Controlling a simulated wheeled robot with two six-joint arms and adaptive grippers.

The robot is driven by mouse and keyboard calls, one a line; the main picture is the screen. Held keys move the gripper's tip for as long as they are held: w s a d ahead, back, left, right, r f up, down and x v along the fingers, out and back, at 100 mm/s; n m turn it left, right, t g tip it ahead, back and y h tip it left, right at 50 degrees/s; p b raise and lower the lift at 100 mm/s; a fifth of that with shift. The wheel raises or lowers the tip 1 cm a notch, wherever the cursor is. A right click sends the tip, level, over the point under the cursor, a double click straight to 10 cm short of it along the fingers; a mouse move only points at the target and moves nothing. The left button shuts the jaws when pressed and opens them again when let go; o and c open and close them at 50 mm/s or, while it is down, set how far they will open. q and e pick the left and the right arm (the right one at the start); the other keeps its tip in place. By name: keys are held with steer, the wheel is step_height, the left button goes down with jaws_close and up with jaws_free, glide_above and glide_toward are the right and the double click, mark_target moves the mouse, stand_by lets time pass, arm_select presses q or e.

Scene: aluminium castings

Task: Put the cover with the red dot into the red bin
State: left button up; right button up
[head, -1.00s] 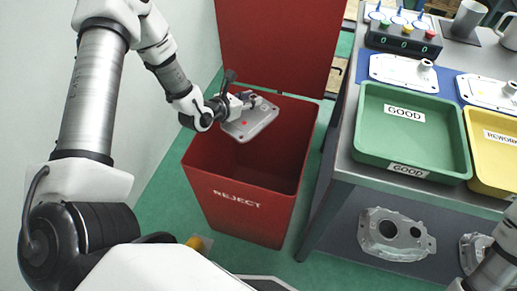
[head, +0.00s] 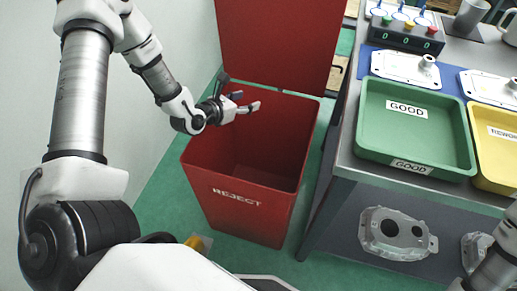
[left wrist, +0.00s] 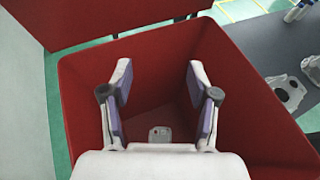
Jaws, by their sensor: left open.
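The red bin (head: 245,218), marked REJECT, stands on the floor with its lid raised behind it. My left gripper (head: 247,100) is open and empty above the bin's mouth. In the left wrist view its two fingers (left wrist: 158,82) are spread apart over the bin. A small light grey cover (left wrist: 160,134) shows deep inside the bin between the fingers in that view; its red dot cannot be made out there. In the head view the bin's front wall hides part of its inside, and the cover does not show. My right gripper is out of view.
Right of the bin is a grey table with a green GOOD tray (head: 366,135) and a yellow tray (head: 487,165). Two other covers (head: 395,66) lie on blue mats behind them. Castings (head: 385,235) rest on the lower shelf. A pale wall is at left.

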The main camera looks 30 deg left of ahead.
arm_select(q)
steer(key=v, duration=0.9)
steer(key=shift+s, duration=0.3)
steer(key=shift+r, duration=0.1)
